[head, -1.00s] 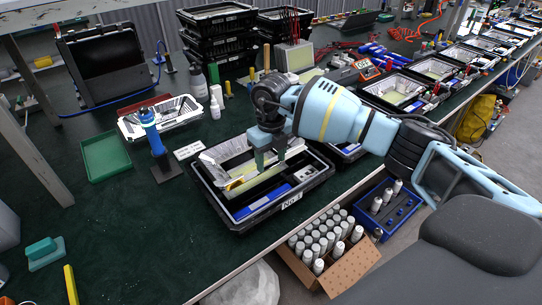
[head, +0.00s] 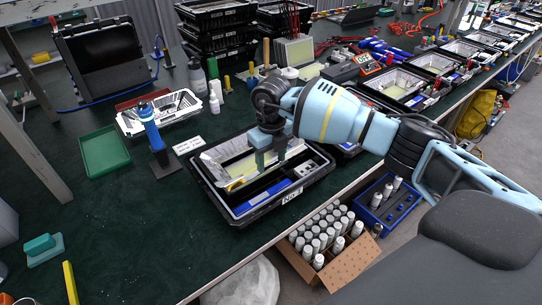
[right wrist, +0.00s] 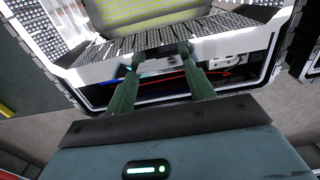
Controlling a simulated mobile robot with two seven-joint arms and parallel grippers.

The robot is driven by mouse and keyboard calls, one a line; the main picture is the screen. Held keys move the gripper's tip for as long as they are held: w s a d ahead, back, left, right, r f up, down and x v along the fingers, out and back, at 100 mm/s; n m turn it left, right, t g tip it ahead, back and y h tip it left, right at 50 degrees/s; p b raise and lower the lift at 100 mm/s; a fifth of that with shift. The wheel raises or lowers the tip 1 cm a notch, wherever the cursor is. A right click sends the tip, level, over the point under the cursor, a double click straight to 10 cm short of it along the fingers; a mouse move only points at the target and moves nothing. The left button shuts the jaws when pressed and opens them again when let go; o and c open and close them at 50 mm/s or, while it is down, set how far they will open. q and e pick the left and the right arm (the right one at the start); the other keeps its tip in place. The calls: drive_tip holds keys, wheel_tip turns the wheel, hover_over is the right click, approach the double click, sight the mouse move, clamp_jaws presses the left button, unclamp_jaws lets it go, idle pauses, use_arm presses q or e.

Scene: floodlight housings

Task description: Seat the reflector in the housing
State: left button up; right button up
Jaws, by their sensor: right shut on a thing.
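My right gripper (head: 270,160) points down over the black housing (head: 240,217), which carries a white label at its front corner. It is shut on the near edge of the silvery reflector (head: 218,163). In the right wrist view, the fingers (right wrist: 164,58) grip the white rim of the reflector (right wrist: 88,72). Its dotted walls surround a yellow panel (right wrist: 150,14). The reflector lies within the housing's outline; whether it sits fully down I cannot tell. Red and blue wires show in the open front part of the housing. My left gripper is not in view.
Another white reflector-like tray (head: 160,116) lies behind a blue tool on a stand (head: 150,130). A green tray (head: 104,152) is at left. More housings (head: 400,88) line the bench to the right. A carton of bottles (head: 330,240) stands below the bench edge. The bench's front left is mostly clear.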

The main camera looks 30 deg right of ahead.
sight(271, 163)
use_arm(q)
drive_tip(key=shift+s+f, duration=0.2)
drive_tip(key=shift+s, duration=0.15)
use_arm(e)
drive_tip(key=shift+f, duration=0.5)
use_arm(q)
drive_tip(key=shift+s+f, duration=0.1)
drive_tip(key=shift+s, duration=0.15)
use_arm(e)
drive_tip(key=shift+f, duration=0.25)
use_arm(q)
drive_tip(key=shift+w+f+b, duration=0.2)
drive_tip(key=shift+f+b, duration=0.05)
drive_tip(key=shift+b, duration=0.1)
use_arm(e)
drive_tip(key=shift+f, duration=0.75)
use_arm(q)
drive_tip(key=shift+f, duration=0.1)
use_arm(e)
drive_tip(key=shift+f, duration=0.25)
drive_tip(key=o, duration=1.4)
drive_tip(key=shift+c, duration=0.2)
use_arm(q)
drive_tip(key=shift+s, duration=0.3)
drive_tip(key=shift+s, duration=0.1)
